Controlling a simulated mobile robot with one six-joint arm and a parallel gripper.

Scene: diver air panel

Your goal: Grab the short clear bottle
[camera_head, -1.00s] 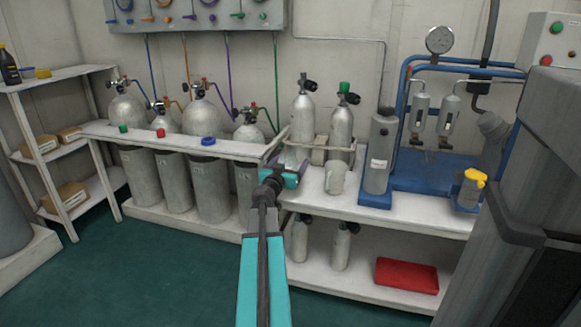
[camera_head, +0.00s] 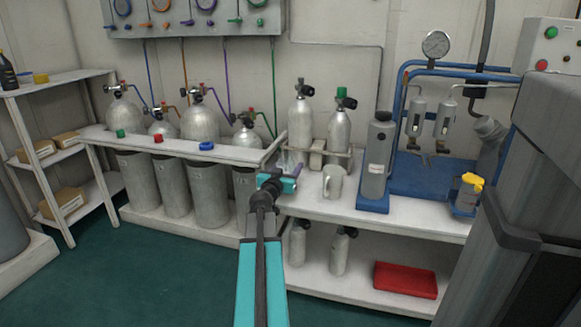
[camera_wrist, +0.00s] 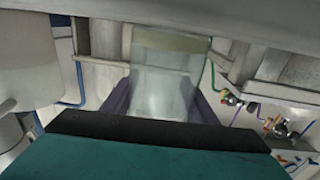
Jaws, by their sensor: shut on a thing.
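My gripper (camera_head: 292,181) is at the front left edge of the white bench in the head view, with its far side mostly hidden by my wrist. In the wrist view its dark purple fingers (camera_wrist: 164,103) are closed on the two sides of a clear, see-through bottle (camera_wrist: 165,72). The bottle's upper part shows a pale tan band. Its lower end is hidden behind the dark edge of my gripper.
A white mug (camera_head: 333,183) stands just right of my gripper. Behind it are racked cylinders (camera_head: 339,132), and a grey canister (camera_head: 377,160) stands on a blue base. Left is a shelf (camera_head: 205,147) with several caps. A red tray (camera_head: 405,279) lies below.

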